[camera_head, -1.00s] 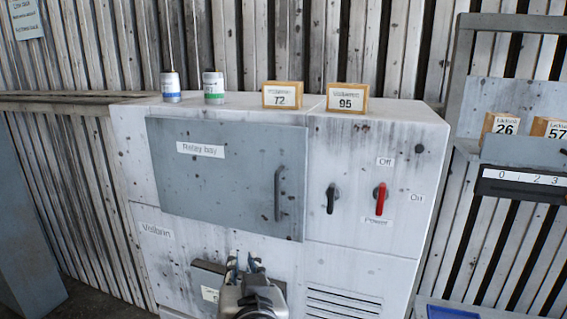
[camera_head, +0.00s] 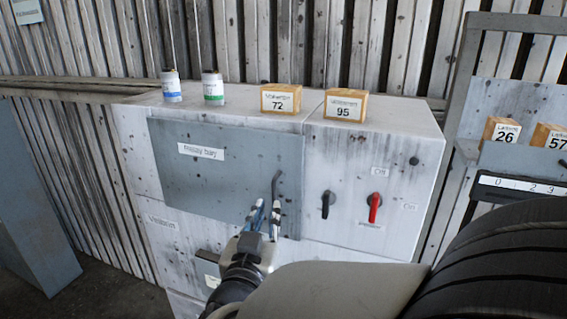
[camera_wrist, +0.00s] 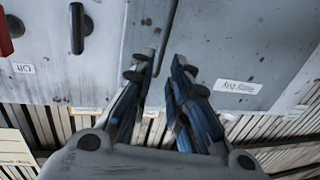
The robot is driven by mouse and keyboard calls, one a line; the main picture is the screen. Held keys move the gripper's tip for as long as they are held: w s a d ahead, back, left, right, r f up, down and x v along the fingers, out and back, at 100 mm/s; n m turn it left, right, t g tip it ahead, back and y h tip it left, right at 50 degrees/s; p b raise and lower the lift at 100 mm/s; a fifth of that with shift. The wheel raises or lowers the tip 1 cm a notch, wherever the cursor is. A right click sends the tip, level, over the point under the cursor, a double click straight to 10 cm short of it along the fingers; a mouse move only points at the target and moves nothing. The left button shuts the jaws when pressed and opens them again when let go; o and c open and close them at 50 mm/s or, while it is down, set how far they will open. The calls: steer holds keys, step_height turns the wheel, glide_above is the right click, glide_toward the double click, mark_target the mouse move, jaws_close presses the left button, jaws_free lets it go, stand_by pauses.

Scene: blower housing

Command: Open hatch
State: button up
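The hatch is a grey panel (camera_head: 225,165) labelled "Relay bay" on the front of a white cabinet. It looks closed. Its dark upright handle (camera_head: 276,186) is near its right edge. My gripper (camera_head: 266,208) is at the handle's lower end in the head view, with its two fingers apart. In the wrist view, my gripper (camera_wrist: 163,72) is open, and a dark bar that looks like the handle (camera_wrist: 166,35) runs up between and beyond the fingertips. I cannot tell whether the fingers touch it. The handle's lower part is partly hidden by the fingers.
A black knob (camera_head: 327,203) and a red knob (camera_head: 375,206) sit right of the hatch. Two cans and two numbered boxes (camera_head: 345,106) stand on the cabinet top. My arm covers the lower right. A rack with a counter (camera_head: 520,187) stands at right.

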mark_target(273, 196)
steer(key=w, duration=0.2)
steer(key=w+d, duration=0.1)
steer(key=w, duration=0.2)
steer(key=w+p, duration=0.1)
steer(key=w, duration=0.2)
steer(key=shift+w+d, duration=0.15)
jaws_close()
stand_by(0.3)
